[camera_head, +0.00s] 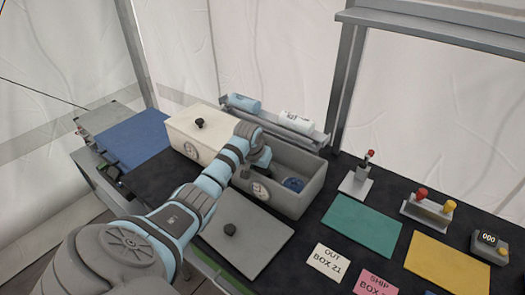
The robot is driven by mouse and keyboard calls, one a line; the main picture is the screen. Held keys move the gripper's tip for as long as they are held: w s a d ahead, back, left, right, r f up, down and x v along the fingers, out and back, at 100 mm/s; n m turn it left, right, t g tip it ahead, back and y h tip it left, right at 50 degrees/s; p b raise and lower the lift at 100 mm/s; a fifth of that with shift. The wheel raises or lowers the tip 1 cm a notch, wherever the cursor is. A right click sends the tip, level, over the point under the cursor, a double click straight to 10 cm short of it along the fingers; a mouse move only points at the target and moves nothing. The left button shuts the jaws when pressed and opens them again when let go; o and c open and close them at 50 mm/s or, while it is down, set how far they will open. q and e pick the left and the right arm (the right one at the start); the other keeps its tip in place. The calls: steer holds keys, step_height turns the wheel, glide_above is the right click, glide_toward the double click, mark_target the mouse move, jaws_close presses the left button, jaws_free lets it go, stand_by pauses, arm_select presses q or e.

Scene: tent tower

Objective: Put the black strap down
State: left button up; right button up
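My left arm reaches in from the left, and its gripper (260,160) points down at the left end of the open grey box (305,203). The gripper is small and dark here, so I cannot tell whether its fingers are open or shut, or whether they hold anything. I cannot make out a black strap; the dark gripper and the box walls may hide it. A coiled dark blue item (293,184) lies inside the grey box, to the right of the gripper. My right gripper is not in view.
A grey lid (258,246) with a black knob lies in front of the box. A closed cream box (190,138) stands to the left. Blue (135,138), green (362,226) and yellow (446,265) mats, cards, a lever unit (357,182) and a counter (489,244) occupy the black table.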

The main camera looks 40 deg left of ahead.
arm_select(q)
steer(key=p+v, duration=0.2)
steer(key=v, duration=1)
steer(key=shift+r, duration=0.2)
steer(key=shift+w, duration=0.1)
